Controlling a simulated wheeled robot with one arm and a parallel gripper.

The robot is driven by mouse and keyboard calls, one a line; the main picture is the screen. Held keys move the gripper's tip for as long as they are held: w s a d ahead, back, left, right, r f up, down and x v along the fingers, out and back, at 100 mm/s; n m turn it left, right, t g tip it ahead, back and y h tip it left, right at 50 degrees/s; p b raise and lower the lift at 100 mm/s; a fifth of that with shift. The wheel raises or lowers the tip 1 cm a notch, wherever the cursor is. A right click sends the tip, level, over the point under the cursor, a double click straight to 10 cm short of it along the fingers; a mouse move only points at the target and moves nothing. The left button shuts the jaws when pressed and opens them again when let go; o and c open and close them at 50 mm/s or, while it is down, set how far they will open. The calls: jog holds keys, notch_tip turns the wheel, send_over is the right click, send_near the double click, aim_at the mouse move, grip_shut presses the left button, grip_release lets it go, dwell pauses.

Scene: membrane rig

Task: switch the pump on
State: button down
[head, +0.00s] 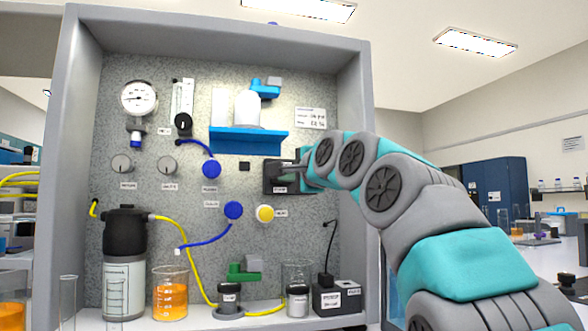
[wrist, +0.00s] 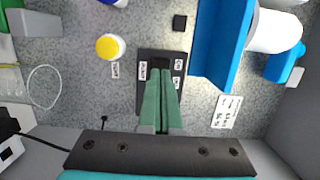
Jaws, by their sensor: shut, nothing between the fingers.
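A dark switch box (head: 270,187) is mounted upright on the speckled back panel, right of centre. It also shows in the wrist view (wrist: 146,103), with small white labels around its upper part that are too small to read surely. My gripper (head: 282,167) is at the box's front, reaching in from the right. In the wrist view its two green fingers (wrist: 161,72) are together and empty, with their tips over the labelled part of the box. The fingers hide most of the switch itself, so its position and whether the tips touch it cannot be told.
A blue shelf (head: 248,142) juts out above the switch box and carries a white vessel (head: 247,108). A yellow-and-white knob (head: 265,213) and a blue one (head: 233,210) sit below. Beakers and a black-topped container (head: 125,235) stand on the rig's floor. The right side wall (head: 357,110) is near my arm.

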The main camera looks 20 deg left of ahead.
jog(key=shift+p+x, duration=0.55)
jog(key=shift+x, duration=1.2)
